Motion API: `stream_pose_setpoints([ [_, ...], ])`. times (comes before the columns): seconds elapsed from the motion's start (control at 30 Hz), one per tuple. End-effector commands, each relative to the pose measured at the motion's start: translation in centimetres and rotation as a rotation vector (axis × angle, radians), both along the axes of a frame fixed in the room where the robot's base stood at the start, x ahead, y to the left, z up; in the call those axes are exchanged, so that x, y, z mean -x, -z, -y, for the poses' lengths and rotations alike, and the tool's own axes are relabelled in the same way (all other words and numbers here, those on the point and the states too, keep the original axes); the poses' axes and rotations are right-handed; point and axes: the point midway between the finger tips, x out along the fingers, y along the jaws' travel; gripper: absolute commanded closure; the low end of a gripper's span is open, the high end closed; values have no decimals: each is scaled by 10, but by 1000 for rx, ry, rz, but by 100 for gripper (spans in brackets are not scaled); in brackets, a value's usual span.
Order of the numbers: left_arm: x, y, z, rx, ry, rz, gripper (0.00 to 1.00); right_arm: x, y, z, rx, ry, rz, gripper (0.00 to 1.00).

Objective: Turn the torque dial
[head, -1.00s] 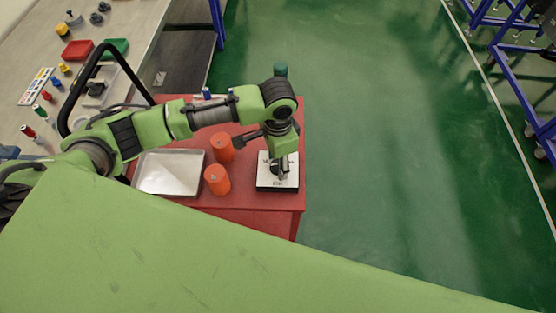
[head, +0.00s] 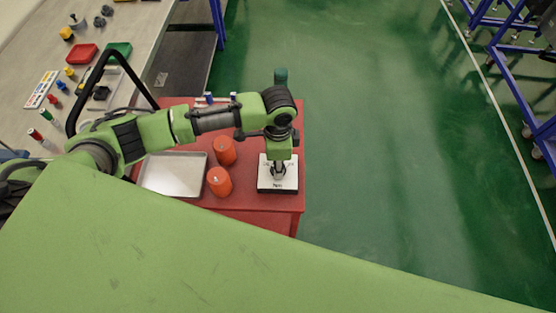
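The torque dial's white box (head: 264,174) with a dark base sits at the right end of the red cart top. It carries small dark lettering along its front. My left gripper (head: 278,174) points straight down over the middle of its top face, fingers at the dial. The dial itself is mostly hidden under the fingers. I cannot tell whether the fingers are closed on it or only around it. My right gripper is out of view.
A cluttered grey bench is at left. Green floor is clear at right.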

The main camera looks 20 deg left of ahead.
Motion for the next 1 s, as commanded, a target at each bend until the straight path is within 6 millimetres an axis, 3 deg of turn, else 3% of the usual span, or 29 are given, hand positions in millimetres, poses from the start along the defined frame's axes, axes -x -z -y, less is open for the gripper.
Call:
stream_pose_setpoints([
  [0.4,0,-3,0,1,395,0,95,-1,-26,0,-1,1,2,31],
  [1.0,-1,-1,1,1,965,1,95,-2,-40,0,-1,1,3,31],
])
